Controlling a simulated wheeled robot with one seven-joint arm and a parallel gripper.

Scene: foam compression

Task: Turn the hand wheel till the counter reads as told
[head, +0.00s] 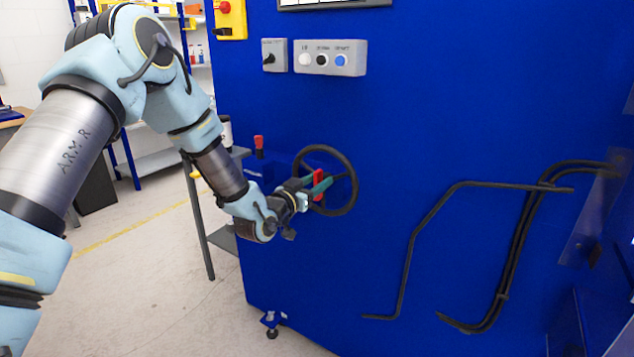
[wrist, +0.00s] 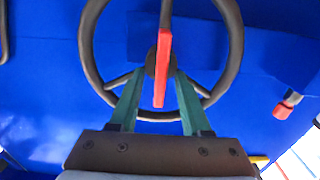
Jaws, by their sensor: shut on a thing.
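The dark hand wheel (head: 352,163) is mounted on the blue machine face in the middle of the head view. It also shows in the wrist view (wrist: 236,45), with its rim, spokes and round hub facing me. A red bar (wrist: 162,85) lies across the hub, running up and down the picture. My gripper (head: 324,184) is at the wheel's middle. In the wrist view its two green fingers reach in to either side of the hub and are shut on the wheel there. The fingertips are partly hidden around the hub. No counter reading is legible.
A grey button box (head: 330,57) and a switch box (head: 274,55) sit above the wheel. A display panel is cut off at the top edge. A red-topped lever (head: 259,146) stands left of the wheel. Bent dark rails (head: 410,250) stick out at the right.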

